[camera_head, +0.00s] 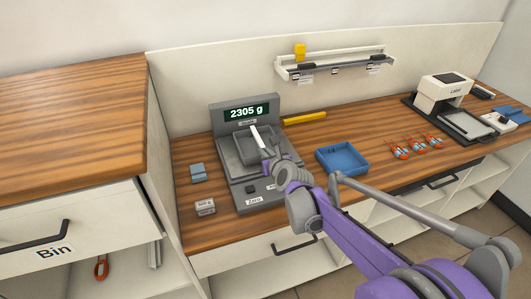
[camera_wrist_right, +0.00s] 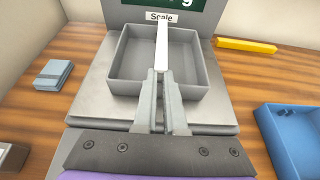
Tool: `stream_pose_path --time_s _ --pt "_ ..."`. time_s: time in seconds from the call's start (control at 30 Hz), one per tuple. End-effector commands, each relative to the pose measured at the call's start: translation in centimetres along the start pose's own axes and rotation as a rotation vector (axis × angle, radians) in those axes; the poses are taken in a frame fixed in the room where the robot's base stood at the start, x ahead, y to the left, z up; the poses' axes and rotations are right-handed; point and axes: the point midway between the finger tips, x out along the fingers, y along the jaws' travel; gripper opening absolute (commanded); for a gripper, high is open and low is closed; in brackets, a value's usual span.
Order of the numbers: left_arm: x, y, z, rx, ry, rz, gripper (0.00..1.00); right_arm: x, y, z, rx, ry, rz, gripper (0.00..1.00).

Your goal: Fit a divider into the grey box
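The grey box (camera_head: 240,144) sits on the plate of the scale (camera_head: 238,184), whose display reads 2305 g. It is open-topped and shows no divider fixed inside; it also shows in the right wrist view (camera_wrist_right: 205,62). My right gripper (camera_head: 265,152) is over the box's near side, with its fingers shut on a thin white divider (camera_head: 257,134). In the right wrist view the divider (camera_wrist_right: 162,42) points away from the fingers (camera_wrist_right: 160,80), across the box toward its far wall. Its exact height over the box floor is unclear. My left gripper is out of view.
A blue tray (camera_head: 344,157) with small dark pieces stands right of the scale. A yellow bar (camera_head: 305,118) lies behind. Blue blocks (camera_head: 198,172) and a small white-grey block (camera_head: 205,207) lie left. Several red-handled tools (camera_head: 400,153) and a label machine (camera_head: 443,92) are farther right.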

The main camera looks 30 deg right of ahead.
Motion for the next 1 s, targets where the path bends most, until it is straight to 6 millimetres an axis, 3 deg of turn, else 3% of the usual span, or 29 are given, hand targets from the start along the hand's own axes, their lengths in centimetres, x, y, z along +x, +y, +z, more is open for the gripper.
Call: stream_pose_path --time_s 0.1,0.63,1.0 --pt "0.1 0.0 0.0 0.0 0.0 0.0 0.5 0.0 0.2 -0.6 -0.003 0.013 0.009 0.42" --pt "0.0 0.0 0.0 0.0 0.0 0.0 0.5 0.0 0.2 -0.3 -0.001 0.01 0.007 0.42" --pt "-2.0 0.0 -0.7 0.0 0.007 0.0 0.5 -1.6 0.1 3.5 -0.001 0.008 0.006 0.42"
